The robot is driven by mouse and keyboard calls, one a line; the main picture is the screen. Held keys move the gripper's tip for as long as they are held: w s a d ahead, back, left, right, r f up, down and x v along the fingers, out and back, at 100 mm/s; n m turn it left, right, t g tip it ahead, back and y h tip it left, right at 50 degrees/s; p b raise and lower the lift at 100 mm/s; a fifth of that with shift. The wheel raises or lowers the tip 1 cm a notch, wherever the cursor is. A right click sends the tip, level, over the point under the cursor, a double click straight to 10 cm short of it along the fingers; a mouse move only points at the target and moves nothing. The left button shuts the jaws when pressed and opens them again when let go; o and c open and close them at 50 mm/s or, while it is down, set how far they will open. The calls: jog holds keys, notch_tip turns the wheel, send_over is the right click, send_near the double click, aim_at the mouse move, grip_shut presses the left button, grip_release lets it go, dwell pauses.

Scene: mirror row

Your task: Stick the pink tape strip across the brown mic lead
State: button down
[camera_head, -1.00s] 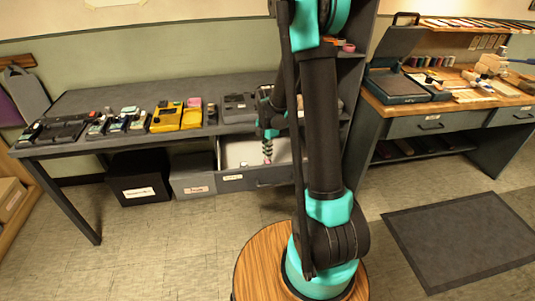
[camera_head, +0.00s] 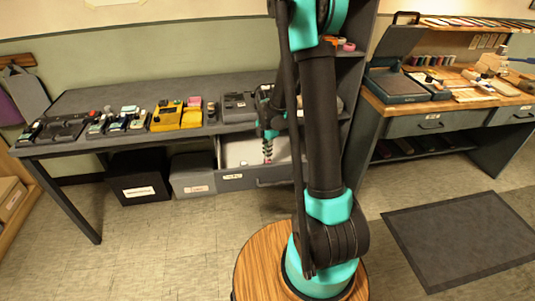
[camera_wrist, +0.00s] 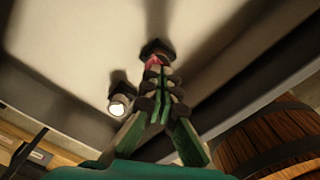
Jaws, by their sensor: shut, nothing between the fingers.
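My gripper (camera_head: 267,157) reaches down into the open, pale-floored drawer (camera_head: 234,178) under the grey table. In the wrist view its fingers (camera_wrist: 155,65) are shut, close to the drawer floor. A small pink piece (camera_wrist: 155,59) shows at the fingertips, with dark shadow around it. It may be the pink tape strip, but I cannot tell whether it touches the fingers or lies on the floor beyond them. I cannot pick out the brown mic lead in either view.
A small white-topped round thing (camera_wrist: 120,105) stands in the drawer beside the fingers. Several pedals, including a yellow one (camera_head: 167,116), stand on the table (camera_head: 85,98). A black bin (camera_head: 139,180) and a grey bin (camera_head: 193,178) are below. A wooden workbench (camera_head: 450,105) is at right.

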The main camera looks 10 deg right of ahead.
dwell(0.5)
notch_tip(320, 180, up, 7)
dwell(0.8)
jog(key=shift+s, duration=0.1)
jog(key=s+d+r+m+t, duration=0.1)
jog(key=s+d+m+t, duration=0.1)
jog(key=s+m, duration=0.9)
jog(key=s+d+r+m+t, duration=0.1)
jog(key=s+d+m+t, duration=0.1)
jog(key=s+m, duration=0.8)
jog(key=m, duration=0.3)
jog(key=shift+s, duration=0.4)
